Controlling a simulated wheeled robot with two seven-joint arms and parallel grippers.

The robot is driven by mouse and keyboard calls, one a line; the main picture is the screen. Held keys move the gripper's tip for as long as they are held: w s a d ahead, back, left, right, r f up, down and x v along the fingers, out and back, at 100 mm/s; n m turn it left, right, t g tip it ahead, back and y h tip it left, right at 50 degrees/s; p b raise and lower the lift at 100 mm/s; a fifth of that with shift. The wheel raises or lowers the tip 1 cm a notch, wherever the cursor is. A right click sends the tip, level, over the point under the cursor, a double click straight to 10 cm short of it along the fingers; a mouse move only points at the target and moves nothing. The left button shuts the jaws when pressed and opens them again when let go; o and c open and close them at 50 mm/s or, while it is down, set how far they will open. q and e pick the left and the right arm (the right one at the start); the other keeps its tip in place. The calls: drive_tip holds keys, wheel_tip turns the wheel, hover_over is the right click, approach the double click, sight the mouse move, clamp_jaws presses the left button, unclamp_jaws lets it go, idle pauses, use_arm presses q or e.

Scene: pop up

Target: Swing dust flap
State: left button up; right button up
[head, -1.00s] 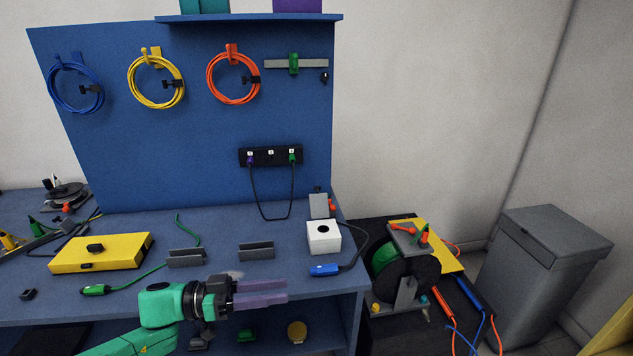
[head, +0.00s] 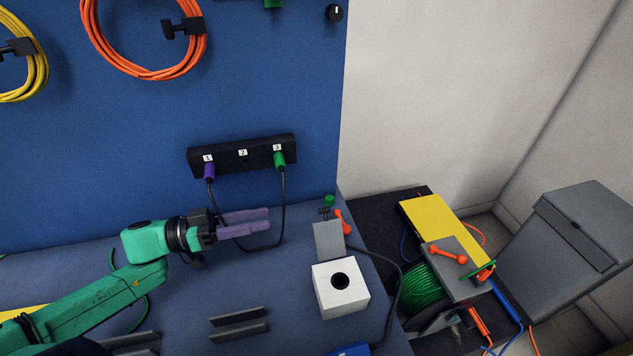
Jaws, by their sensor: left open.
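My left gripper (head: 269,219) is open and empty, its two purple fingers pointing right in front of the blue board. A black socket strip (head: 262,160) on the board carries labels 1, 2 and 3. A purple plug (head: 209,172) sits under label 1 and a green plug (head: 279,160) under label 3, joined by a hanging black cable. No plug shows under label 2. My gripper is below the strip, apart from it, near the cable loop. I cannot make out which part is the dust flap. My right gripper is out of view.
A white box (head: 341,289) with a round hole and a grey block (head: 328,240) with an orange lever stand right of my gripper. Dark grey rails (head: 239,325) lie in front. A cable reel (head: 430,290) and a grey bin (head: 570,250) stand farther right.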

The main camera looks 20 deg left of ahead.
use_arm(q)
drive_tip(key=b, duration=0.2)
approach(326, 208)
drive_tip(key=d, duration=0.2)
drive_tip(key=x, duration=0.8)
drive_tip(key=shift+w+a+f, duration=0.15)
drive_tip(key=shift+w+a, duration=0.1)
drive_tip(key=shift+w, duration=0.2)
drive_tip(key=shift+w+d, duration=0.15)
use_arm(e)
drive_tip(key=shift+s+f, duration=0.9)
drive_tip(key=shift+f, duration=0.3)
use_arm(q)
clamp_jaws()
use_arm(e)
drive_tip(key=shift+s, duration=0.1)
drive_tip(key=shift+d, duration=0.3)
